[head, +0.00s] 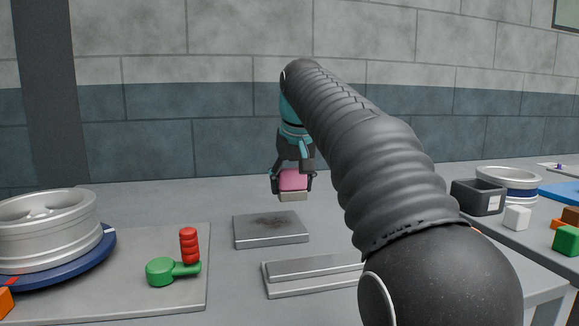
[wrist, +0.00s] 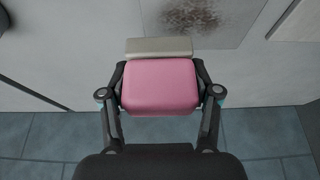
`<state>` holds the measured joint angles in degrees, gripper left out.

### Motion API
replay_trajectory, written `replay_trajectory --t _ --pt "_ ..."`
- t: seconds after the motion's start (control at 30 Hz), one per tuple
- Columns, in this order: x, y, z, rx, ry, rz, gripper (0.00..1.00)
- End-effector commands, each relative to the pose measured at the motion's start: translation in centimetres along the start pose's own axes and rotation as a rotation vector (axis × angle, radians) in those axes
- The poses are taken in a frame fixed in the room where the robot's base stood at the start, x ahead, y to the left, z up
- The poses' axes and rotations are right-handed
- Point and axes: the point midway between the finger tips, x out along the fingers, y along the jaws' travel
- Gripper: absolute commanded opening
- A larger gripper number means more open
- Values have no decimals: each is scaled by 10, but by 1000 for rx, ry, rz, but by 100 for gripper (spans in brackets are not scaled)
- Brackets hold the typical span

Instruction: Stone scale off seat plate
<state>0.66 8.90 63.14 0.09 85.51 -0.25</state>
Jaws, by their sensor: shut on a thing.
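The seat plate (head: 270,236) is a flat grey metal slab on the table, with a dark brownish patch of scale (head: 268,221) on its top. In the wrist view the scale (wrist: 193,14) shows at the top edge, and the plate is cut off there. My gripper (head: 293,181) is shut on a pink block with a pale grey-beige base, the stone (head: 292,183). It holds the stone above the table, near the plate's far right side and apart from it. In the wrist view the stone (wrist: 160,86) sits between both fingers.
A stepped metal bar (head: 310,277) lies in front of the plate, partly behind my arm. At left, a board holds a wheel (head: 45,230) on a blue disc and a green clamp with red handle (head: 175,268).

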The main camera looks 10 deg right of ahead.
Motion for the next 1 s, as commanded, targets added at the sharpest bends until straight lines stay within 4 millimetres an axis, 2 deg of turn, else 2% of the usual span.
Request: replay_trajectory --t 0.2,0.33,1.0 --pt "-18 0 -8 0 3 0 34" --pt "-24 0 -10 1 2 0 34" --pt "-22 -2 -13 -3 1 -1 34"
